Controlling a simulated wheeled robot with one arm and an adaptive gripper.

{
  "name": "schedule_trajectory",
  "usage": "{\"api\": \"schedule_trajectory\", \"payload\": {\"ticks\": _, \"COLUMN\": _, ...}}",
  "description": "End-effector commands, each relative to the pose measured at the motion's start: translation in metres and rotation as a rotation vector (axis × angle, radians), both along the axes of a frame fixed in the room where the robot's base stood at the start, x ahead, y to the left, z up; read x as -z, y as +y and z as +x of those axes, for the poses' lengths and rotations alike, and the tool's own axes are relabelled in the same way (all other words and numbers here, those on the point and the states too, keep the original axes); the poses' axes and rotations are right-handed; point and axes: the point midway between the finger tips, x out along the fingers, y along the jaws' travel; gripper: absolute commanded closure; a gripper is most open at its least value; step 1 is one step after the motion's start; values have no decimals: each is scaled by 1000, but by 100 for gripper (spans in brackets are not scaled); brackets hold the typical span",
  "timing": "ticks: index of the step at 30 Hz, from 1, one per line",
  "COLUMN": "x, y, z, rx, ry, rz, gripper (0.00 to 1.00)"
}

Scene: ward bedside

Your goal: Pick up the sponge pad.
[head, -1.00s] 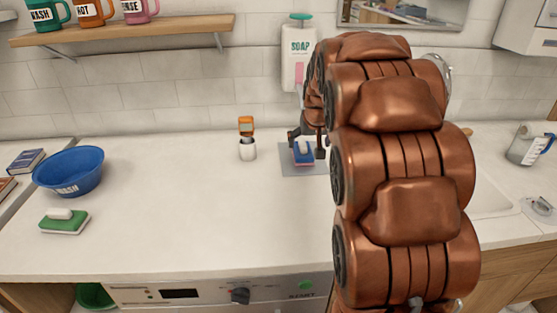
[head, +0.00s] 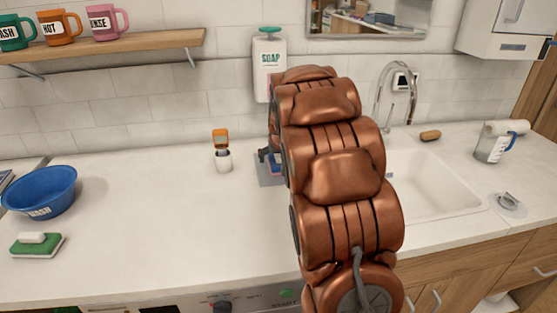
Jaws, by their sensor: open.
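A green pad with a white top (head: 38,243) lies flat on the counter at the left, below the blue bowl. A small blue block with a pink base, seen earlier on the grey mat (head: 267,180), is now almost wholly hidden behind my arm, so I cannot tell which of the two is the sponge pad. My gripper (head: 268,158) is low over that mat, mostly covered by my own arm, with its jaws open. I cannot tell whether it touches the block.
The blue bowl (head: 40,191) stands at the left. The sink (head: 425,185) and a jug (head: 493,146) are at the right. The middle-left counter is clear.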

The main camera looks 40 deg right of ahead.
Motion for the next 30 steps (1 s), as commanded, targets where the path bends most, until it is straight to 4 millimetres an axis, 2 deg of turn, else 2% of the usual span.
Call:
{"api": "schedule_trajectory", "payload": {"ticks": 4, "x": 8, "y": -2, "z": 5, "rx": -1, "ry": 0, "rz": 0, "gripper": 6}}
{"api": "schedule_trajectory", "payload": {"ticks": 11, "x": 9, "y": -3, "z": 5, "rx": -1, "ry": -1, "rz": -1, "gripper": 8}}
{"api": "schedule_trajectory", "payload": {"ticks": 30, "x": 9, "y": -2, "z": 5, "rx": -1, "ry": 0, "rz": 0, "gripper": 75}}
